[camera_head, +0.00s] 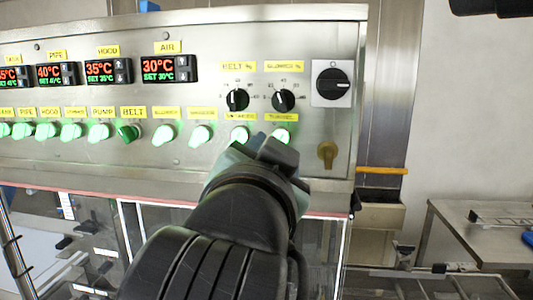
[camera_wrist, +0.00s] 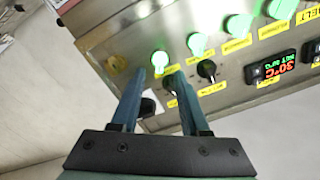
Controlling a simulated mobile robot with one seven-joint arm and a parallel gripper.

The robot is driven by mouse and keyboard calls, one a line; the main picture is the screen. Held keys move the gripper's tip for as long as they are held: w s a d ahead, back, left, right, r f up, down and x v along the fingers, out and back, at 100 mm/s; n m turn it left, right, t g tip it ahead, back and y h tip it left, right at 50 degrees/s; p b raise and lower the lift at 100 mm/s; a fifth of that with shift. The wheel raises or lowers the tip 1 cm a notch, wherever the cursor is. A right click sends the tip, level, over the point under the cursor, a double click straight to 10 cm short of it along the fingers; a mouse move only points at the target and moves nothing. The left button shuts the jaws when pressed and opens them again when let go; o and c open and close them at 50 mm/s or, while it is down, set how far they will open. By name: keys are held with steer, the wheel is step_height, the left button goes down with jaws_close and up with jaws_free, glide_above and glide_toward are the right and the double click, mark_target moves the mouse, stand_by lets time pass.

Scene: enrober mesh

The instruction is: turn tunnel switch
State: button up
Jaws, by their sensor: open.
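The tunnel switch (camera_head: 281,134) is a green lit knob, the rightmost of the lower row on the steel panel, with a yellow label above it. My gripper (camera_head: 270,146) is open, just below and in front of the switch in the head view. In the wrist view its two blue fingers (camera_wrist: 168,66) converge toward the panel near the switch. I cannot tell whether they touch it.
A lit green knob (camera_head: 240,135) sits close left of the tunnel switch. Black dials (camera_head: 283,100) are above, a black rotary switch (camera_head: 333,83) is upper right, and a brass key switch (camera_head: 327,153) is lower right. A metal table (camera_head: 440,235) stands at the right.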

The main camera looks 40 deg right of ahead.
steer(key=b+v, duration=0.1)
steer(key=v, duration=0.8)
steer(key=shift+b, duration=0.4)
steer(key=w+a+r+n+t+y, duration=0.1)
steer(key=a+r+n+t+y, duration=0.3)
steer(key=a+n+t+y, duration=0.3)
steer(key=w+a+r+n+t+y, duration=0.2)
steer(key=a+r+n+t+y, duration=0.3)
steer(key=a, duration=0.8)
steer(key=n+t+y, duration=0.1)
steer(key=n+t, duration=0.2)
steer(key=n, duration=0.1)
steer(key=shift+r+t+y, duration=0.15)
steer(key=shift+t+y, duration=0.25)
stand_by(3.2)
